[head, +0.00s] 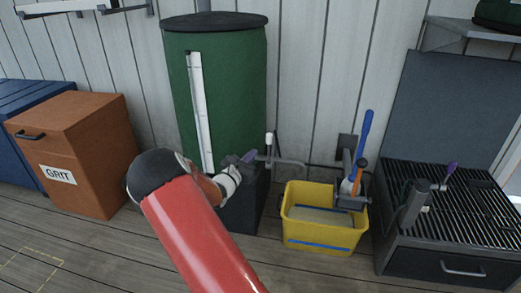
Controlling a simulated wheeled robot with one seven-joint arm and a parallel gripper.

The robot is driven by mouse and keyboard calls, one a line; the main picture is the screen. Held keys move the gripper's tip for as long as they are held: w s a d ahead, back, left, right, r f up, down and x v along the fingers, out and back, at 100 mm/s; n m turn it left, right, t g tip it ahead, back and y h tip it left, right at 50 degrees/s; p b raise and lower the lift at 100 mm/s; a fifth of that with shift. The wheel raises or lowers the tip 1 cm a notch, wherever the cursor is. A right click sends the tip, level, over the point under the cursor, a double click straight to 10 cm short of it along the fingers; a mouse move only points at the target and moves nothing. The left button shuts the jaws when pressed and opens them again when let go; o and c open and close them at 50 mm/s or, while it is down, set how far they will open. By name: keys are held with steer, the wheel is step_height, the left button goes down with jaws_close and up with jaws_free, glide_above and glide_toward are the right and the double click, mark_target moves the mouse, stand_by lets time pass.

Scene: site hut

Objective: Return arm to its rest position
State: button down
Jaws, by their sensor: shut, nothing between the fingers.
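My red arm reaches up from the bottom of the head view and bends at a black joint. Beyond the bend, my gripper (240,164) is in front of the lower right side of the green barrel (228,95). It looks shut and empty, though it is small and partly hidden by my arm.
A yellow bucket (320,246) with water and blue-handled tools stands right of the barrel. Farther right is a grated stand (455,215) with a purple-handled fitting. An orange grit box (100,180) and a blue box (22,105) stand left. Floor at lower left is clear.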

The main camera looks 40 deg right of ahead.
steer(key=shift+r+v, duration=0.2)
steer(key=shift+v, duration=1.15)
steer(key=shift+r+v, duration=0.2)
steer(key=shift+v, duration=1.15)
